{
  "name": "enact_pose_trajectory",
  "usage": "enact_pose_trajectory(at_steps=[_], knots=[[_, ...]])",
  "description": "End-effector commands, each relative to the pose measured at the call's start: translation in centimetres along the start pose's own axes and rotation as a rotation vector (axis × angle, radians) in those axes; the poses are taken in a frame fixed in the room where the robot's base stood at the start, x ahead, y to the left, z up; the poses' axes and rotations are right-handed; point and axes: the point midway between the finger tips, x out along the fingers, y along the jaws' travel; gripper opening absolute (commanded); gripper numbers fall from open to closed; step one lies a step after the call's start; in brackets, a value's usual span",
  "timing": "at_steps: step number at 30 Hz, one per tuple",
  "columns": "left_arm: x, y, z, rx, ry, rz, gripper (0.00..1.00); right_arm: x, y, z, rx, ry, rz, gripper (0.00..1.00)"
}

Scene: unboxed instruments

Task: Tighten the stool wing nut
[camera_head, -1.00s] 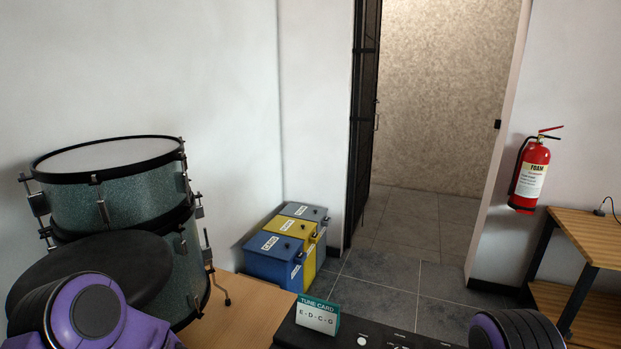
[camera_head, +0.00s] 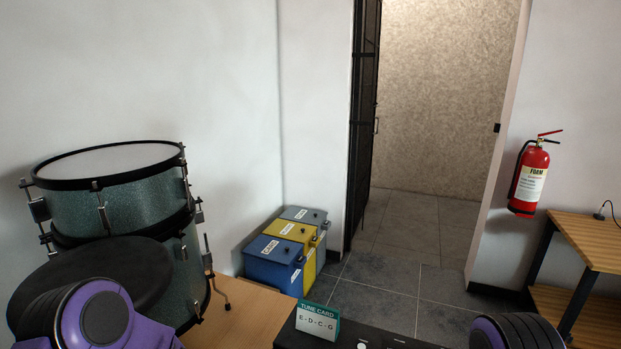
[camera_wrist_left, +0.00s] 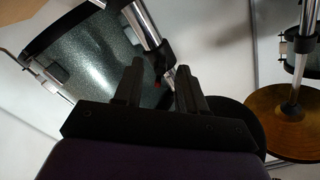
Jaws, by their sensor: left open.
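The stool's round black seat (camera_head: 98,278) is beside the teal drum, at lower left in the head view. In the left wrist view, my open left gripper (camera_wrist_left: 158,78) has its two dark fingers pointing toward a chrome post (camera_wrist_left: 143,22) with a black collar (camera_wrist_left: 157,58). A dark disc (camera_wrist_left: 240,122) lies partly behind the right finger. My right gripper is out of view.
The teal drum (camera_head: 125,208) stands at left, and its shell also shows in the left wrist view (camera_wrist_left: 88,55). A brass cymbal (camera_wrist_left: 275,125) is right of the fingers. Blue and yellow boxes (camera_head: 273,262) stand by the wall.

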Motion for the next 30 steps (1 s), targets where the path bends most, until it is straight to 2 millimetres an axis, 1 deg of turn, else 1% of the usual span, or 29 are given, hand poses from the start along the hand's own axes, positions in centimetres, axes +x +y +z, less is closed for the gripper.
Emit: enact_pose_trajectory(at_steps=[2,4,15,18,30], knots=[[-0.1,0.0,-0.1,0.000,0.001,0.001,0.40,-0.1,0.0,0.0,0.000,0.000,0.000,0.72],[-0.7,0.0,-0.1,0.000,0.003,0.002,0.40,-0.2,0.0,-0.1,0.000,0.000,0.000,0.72],[-5.1,0.0,-0.1,-0.001,0.003,0.002,0.40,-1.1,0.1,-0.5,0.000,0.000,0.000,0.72],[-5.8,0.0,-0.1,-0.001,0.002,0.001,0.40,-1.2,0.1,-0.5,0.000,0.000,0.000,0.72],[-6.0,0.0,0.0,0.000,0.000,0.000,0.40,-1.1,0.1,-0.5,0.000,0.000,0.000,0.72]])
